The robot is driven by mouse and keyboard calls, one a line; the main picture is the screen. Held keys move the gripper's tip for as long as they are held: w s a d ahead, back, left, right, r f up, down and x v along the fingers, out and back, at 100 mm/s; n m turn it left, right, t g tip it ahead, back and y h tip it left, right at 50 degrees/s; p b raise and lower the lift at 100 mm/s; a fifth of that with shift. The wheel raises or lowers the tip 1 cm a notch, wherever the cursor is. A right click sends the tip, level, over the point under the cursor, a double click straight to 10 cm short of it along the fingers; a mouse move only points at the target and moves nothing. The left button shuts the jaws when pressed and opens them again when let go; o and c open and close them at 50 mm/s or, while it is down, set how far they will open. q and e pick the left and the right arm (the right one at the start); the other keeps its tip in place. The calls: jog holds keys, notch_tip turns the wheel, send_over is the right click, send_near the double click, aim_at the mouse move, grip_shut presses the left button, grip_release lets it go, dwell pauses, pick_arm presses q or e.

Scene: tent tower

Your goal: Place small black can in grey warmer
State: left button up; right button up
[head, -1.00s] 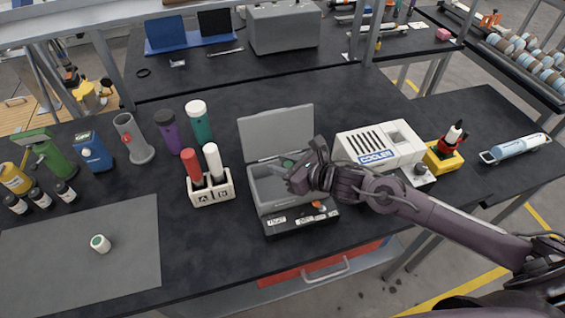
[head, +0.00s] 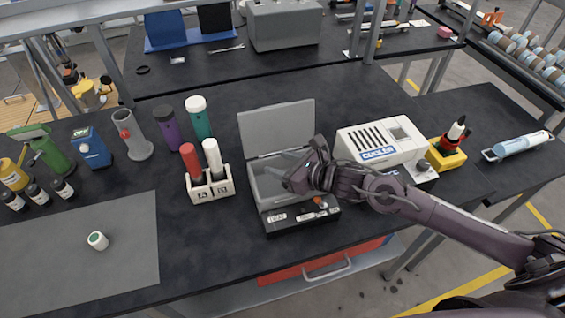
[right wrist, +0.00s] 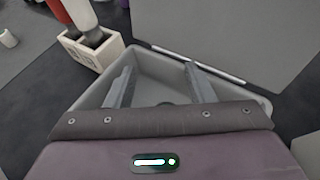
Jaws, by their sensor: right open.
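The grey warmer (head: 272,187) stands open on the black bench, its lid (head: 277,129) raised at the back. My right gripper (head: 280,165) is open over the warmer's tray. In the right wrist view its two fingers (right wrist: 156,86) are spread apart inside the tray walls. A small dark rounded shape (right wrist: 166,103) shows low between the fingers, mostly hidden by the gripper body; I cannot tell whether it is the small black can. Several small black bottles or cans (head: 38,194) stand at the left of the bench. My left gripper is not in view.
A white holder (head: 211,188) with red and white tubes stands left of the warmer. The white cooler (head: 381,142) stands right of it, with a yellow stand (head: 445,157) beyond. A white can with a green top (head: 97,241) sits on the grey mat (head: 120,265).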

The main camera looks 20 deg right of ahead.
jog(key=shift+w+d, duration=0.15)
jog(key=shift+r+p, duration=0.5)
jog(key=shift+p, duration=0.05)
jog(key=shift+r+p, duration=0.5)
jog(key=shift+p, duration=0.15)
jog(key=shift+s+d+f+b, duration=0.15)
jog(key=shift+s+d+b, duration=0.7)
jog(key=shift+s+b, duration=0.25)
jog(key=b+v, duration=0.1)
jog(key=v, duration=0.8)
jog(key=shift+r, duration=0.3)
jog(key=shift+s+a, duration=0.1)
